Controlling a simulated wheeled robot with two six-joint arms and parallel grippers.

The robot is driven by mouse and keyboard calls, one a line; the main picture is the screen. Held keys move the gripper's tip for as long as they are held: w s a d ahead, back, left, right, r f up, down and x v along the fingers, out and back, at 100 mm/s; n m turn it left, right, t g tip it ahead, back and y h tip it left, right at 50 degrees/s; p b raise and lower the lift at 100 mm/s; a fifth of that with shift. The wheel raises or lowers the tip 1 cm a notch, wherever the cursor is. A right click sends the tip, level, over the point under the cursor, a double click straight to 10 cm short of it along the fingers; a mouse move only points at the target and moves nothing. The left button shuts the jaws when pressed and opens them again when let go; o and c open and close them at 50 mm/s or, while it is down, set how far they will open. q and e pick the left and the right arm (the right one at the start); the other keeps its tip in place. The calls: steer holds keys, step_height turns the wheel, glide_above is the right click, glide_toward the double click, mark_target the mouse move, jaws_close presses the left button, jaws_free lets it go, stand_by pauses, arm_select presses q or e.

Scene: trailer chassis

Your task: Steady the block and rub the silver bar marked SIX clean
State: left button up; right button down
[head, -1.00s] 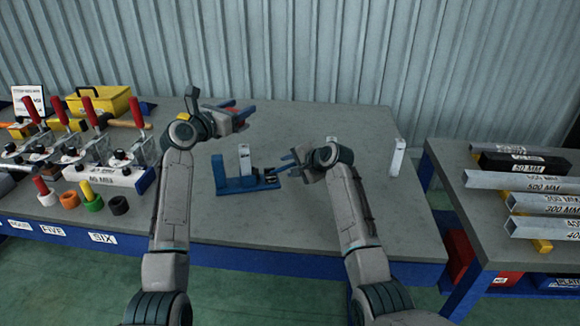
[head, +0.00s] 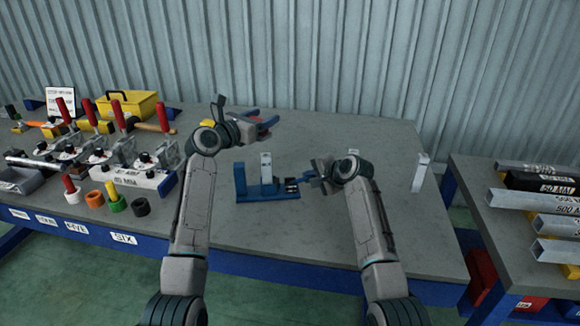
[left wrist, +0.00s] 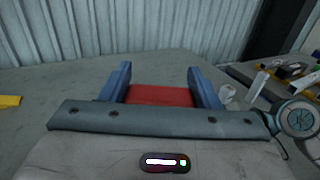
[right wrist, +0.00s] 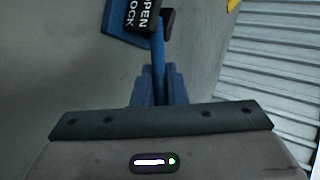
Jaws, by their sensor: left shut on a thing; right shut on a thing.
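A blue block (head: 268,192) stands on the grey table, with an upright silver bar (head: 266,166) in it. The small marking on the bar is too small to read. In the right wrist view a black OPEN/LOCK plate (right wrist: 141,14) shows beside a thin blue lever (right wrist: 158,55). My right gripper (head: 308,178) is shut on this lever, at the block's right end. My left gripper (head: 272,120) is shut on a red pad (left wrist: 160,95), held above and behind the block, apart from the bar.
Another silver bar (head: 421,172) stands at the table's right; a pale top (head: 353,152) shows behind my right wrist. Clamps (head: 95,148), coloured rings (head: 117,203) and a yellow toolbox (head: 130,106) crowd the left. A SIX label (head: 123,238) is on the front edge. A side table holds metal lengths (head: 540,205).

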mark_target(267, 138)
arm_select(q)
steer(key=shift+r, duration=0.95)
steer(key=shift+f, duration=3.8)
steer(key=shift+d+f, duration=0.2)
steer(key=shift+d, duration=0.5)
steer(key=shift+a, duration=0.75)
steer(key=shift+r, duration=4.05)
steer(key=shift+d+f, duration=0.1)
steer(key=shift+f, duration=0.1)
